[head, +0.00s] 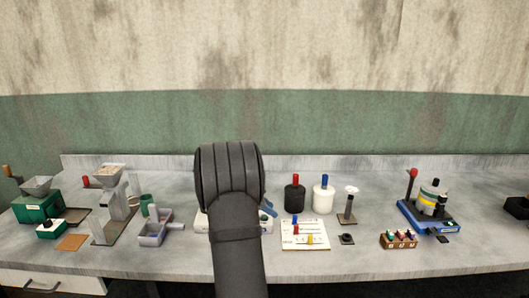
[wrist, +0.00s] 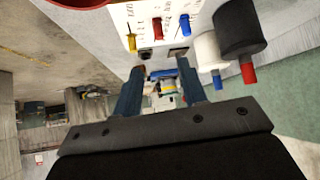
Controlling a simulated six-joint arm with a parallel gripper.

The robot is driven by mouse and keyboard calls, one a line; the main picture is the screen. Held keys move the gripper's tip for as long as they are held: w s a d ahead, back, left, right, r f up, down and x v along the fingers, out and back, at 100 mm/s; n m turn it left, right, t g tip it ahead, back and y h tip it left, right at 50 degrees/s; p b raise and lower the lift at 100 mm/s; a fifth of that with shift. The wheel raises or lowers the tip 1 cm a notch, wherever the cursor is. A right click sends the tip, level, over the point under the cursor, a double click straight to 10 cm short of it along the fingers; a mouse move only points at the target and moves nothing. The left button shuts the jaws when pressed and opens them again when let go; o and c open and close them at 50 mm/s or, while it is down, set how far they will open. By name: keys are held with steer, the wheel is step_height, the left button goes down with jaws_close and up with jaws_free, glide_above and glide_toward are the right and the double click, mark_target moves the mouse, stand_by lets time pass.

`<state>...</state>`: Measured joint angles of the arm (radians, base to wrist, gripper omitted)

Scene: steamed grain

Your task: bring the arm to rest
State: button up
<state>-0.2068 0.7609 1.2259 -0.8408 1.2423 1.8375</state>
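My gripper (wrist: 160,70) shows in the wrist view with its two dark blue fingers apart and nothing held between them. Through the gap I see the blue-based device with a yellow band (wrist: 168,84), farther off. In the head view my dark arm rises in the middle, in front of the bench (head: 180,262). The gripper's fingers cannot be made out clearly there. The arm hides part of a pale flat object (head: 201,221) behind it.
A white card with coloured pegs (head: 305,240), a black cylinder (head: 294,199) and a white cylinder (head: 323,201) stand right of my arm. The blue-based device (head: 428,217) and a small brown rack (head: 398,240) are farther right. A grey tray (head: 154,235) and green mill (head: 38,207) are left.

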mark_target(296, 225)
steer(key=x, duration=1.4)
steer(key=shift+d, duration=0.1)
steer(key=shift+d+f, duration=0.1)
steer(key=shift+d, duration=0.35)
steer(key=shift+a, duration=0.15)
